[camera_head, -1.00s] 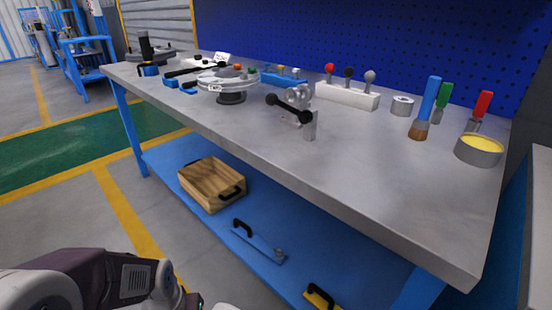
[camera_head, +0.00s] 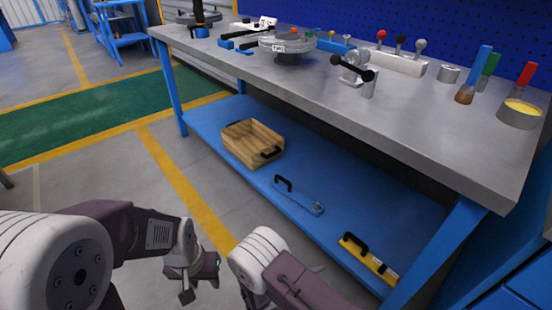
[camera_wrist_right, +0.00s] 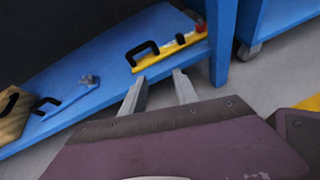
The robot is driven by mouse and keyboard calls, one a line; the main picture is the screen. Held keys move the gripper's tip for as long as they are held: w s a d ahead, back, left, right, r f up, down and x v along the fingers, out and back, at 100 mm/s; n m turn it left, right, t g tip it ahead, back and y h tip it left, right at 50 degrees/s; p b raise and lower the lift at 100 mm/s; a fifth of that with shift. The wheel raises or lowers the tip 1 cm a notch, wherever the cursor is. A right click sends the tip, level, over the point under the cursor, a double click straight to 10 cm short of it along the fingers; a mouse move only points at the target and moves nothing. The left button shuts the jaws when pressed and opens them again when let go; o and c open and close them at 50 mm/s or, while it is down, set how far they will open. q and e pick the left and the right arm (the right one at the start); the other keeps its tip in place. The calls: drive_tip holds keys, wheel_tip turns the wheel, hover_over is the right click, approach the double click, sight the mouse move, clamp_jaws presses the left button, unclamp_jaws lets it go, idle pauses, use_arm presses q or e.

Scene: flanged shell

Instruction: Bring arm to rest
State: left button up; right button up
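In the head view my left arm (camera_head: 120,230) comes in from the left. Its gripper (camera_head: 200,287) hangs low over the grey floor, empty, its two fingers apart. My right arm (camera_head: 285,275) shows at the bottom centre, in front of the bench, its gripper mostly hidden there. In the right wrist view the right gripper (camera_wrist_right: 158,86) has two grey fingers well apart with nothing between them. Behind those fingertips lie the blue lower shelf and a yellow tool with a black handle (camera_wrist_right: 168,49). Neither gripper touches anything that I can see.
The grey-topped workbench (camera_head: 420,115) stands ahead, with a round flanged part (camera_head: 288,46), brushes and a yellow-filled tin (camera_head: 521,112) on it. Its blue lower shelf (camera_head: 225,112) holds a wooden box (camera_head: 252,143) and handled tools. Floor at the left is clear.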

drive_tip(key=w+d+r+m+g+p, duration=0.25)
drive_tip(key=d+r+m, duration=0.25)
drive_tip(key=r, duration=0.4)
drive_tip(key=s+d+r+m+g+y+p, duration=0.1)
drive_tip(key=s+d+r+m+g+y, duration=0.15)
drive_tip(key=s+r+m, duration=0.2)
drive_tip(key=s+d+r+m+g+y+p, duration=0.1)
drive_tip(key=s+d+r+m+g+y, duration=0.1)
drive_tip(key=s+d+r+m+g, duration=0.3)
drive_tip(key=s+a+r+m+t+y+p, duration=0.1)
drive_tip(key=a+r+m+t+y, duration=0.15)
drive_tip(key=a+m, duration=0.2)
drive_tip(key=s+a+r+m+t+y, duration=0.1)
drive_tip(key=s+a+m+y, duration=0.1)
drive_tip(key=a+m+y, duration=0.25)
wheel_tip(320, 180, up, 38)
drive_tip(key=w+p, duration=0.1)
drive_tip(key=p, duration=3.7)
drive_tip(key=shift+w+a+t, duration=0.2)
drive_tip(key=shift+w+t, duration=0.1)
drive_tip(key=shift+t, duration=0.05)
drive_tip(key=shift+n, duration=0.25)
